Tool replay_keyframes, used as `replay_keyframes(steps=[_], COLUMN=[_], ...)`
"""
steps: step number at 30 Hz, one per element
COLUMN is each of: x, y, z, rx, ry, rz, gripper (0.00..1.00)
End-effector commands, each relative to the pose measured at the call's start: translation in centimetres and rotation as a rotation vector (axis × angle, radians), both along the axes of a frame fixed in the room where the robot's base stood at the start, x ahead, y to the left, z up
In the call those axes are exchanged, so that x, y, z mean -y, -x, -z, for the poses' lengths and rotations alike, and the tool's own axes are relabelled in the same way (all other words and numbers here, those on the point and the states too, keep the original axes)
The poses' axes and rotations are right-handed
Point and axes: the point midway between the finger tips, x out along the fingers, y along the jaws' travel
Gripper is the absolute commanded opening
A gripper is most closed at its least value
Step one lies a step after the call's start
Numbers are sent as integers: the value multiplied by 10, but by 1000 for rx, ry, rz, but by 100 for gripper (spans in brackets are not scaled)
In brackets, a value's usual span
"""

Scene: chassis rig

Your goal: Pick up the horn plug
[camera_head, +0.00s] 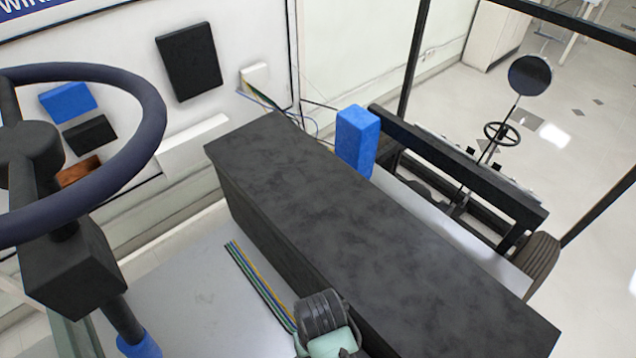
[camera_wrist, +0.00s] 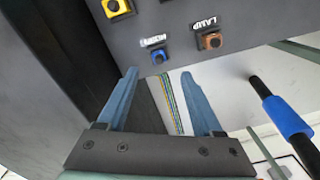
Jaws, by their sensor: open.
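My gripper (camera_wrist: 159,73) is open and empty in the wrist view, with its two blue fingers apart and pointing at a dark panel (camera_wrist: 228,12). A small blue plug in a dark socket (camera_wrist: 158,56) sits on the panel's edge, just ahead of and between the fingertips. A small white label beside it is upside down and seems to read HORN. A brown plug (camera_wrist: 211,41) by a label like LAMP is to its right, and a yellow plug (camera_wrist: 115,6) is at upper left. In the head view the plugs and fingers are hidden.
A long dark box (camera_head: 380,230) fills the head view's middle, with a blue block (camera_head: 357,140) behind it. A steering wheel (camera_head: 150,110) stands at left. Several coloured wires (camera_head: 258,285) lie on the grey floor plate (camera_head: 190,300). A blue-sleeved black rod (camera_wrist: 285,115) is right of the fingers.

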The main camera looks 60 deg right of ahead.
Motion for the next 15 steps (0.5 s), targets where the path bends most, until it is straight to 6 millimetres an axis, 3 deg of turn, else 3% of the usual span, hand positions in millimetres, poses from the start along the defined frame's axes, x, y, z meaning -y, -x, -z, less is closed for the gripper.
replay_keyframes(steps=[6,15], x=[0,1], y=[0,-1], z=[32,51], rx=[0,0], ry=[0,0], rz=[0,-1], gripper=[67,67])
